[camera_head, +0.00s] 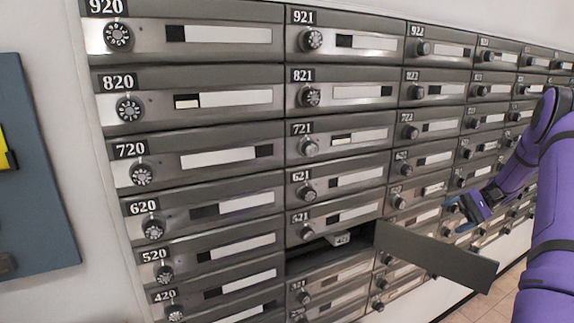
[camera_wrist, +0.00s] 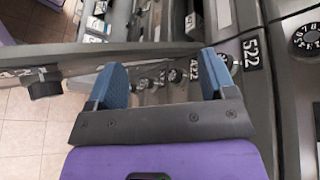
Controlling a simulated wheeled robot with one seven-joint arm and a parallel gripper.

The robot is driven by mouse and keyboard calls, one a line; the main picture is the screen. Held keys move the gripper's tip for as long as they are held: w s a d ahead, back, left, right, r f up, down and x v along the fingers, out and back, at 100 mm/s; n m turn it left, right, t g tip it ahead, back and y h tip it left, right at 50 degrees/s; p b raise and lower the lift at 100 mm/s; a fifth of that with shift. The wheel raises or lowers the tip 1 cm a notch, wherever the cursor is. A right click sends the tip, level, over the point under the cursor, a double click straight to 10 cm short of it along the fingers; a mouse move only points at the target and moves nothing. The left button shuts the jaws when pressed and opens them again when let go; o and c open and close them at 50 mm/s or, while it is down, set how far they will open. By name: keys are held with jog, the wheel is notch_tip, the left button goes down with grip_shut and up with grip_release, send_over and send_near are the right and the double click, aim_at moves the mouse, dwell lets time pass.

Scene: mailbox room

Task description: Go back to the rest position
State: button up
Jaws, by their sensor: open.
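My gripper (camera_head: 462,208) is at the right in the head view, in front of the mailbox wall and just beyond the open door. In the wrist view, its two blue fingers (camera_wrist: 162,80) are spread apart with nothing held between them. An open mailbox door (camera_head: 440,258) sticks out from the wall, below and left of my gripper in the head view. Its compartment (camera_head: 308,261), under box 521, stands open. A small tag (camera_head: 341,239) shows at its upper edge. The box labelled 522 (camera_wrist: 250,52) is right of the fingers in the wrist view.
Rows of grey mailboxes (camera_head: 225,98) with dial locks fill the wall, and the others in clear view look shut. The open door projects into the space before the wall. A blue-grey board (camera_head: 42,190) hangs at the left. Tiled floor (camera_wrist: 25,140) shows in the wrist view.

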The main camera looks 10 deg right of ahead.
jog(key=s+a+r+n+g+h, duration=0.15)
jog(key=a+r+h, duration=0.25)
jog(key=a+r, duration=0.65)
jog(key=s+a+r+n+g+h, duration=0.1)
jog(key=s+a+r+n+h, duration=0.2)
jog(key=a+r, duration=0.75)
jog(key=s+a+r+n+t+h, duration=0.1)
jog(key=s+a+t+h, duration=0.2)
jog(key=s+a, duration=0.5)
jog(key=s+a+r+n+t+h, duration=0.1)
jog(key=s+a+n+t+h, duration=0.1)
jog(key=s+a, duration=0.5)
jog(key=shift+s+a+t+h, duration=0.4)
jog(key=shift+s+t+h, duration=0.55)
jog(key=shift+s, duration=2.4)
jog(key=shift+n, duration=0.25)
jog(key=shift+c, duration=0.2)
